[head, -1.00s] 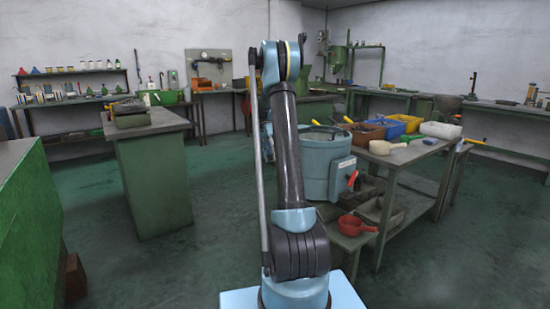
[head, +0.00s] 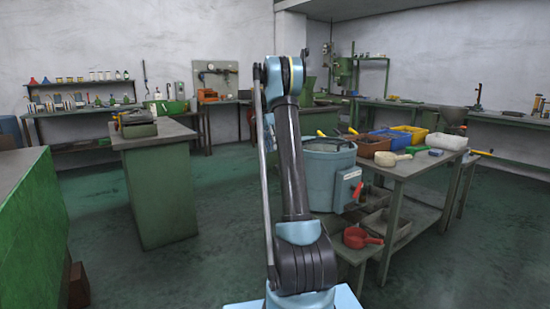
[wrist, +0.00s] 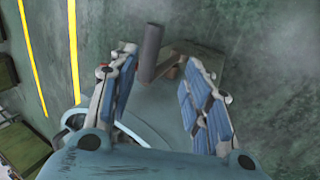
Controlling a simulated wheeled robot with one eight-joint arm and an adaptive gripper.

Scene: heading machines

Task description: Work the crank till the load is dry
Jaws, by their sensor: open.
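A light blue round tub (head: 328,178) stands right of my arm in the head view, partly hidden by it. A box (head: 347,187) on its side carries a small red handle (head: 358,190). I cannot tell whether this handle is the crank. The load is not clearly visible inside. My gripper (wrist: 160,98) is open in the wrist view, its two blue-padded fingers wide apart with nothing held. It points down at the floor and a pale blue surface. In the head view the gripper is hidden behind my arm.
Right of the tub, a workbench (head: 420,165) holds several bins and a mallet (head: 390,158). A green cabinet (head: 35,230) and a green workbench (head: 160,185) stand left. The green floor between is clear. Yellow floor lines (wrist: 35,55) show in the wrist view.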

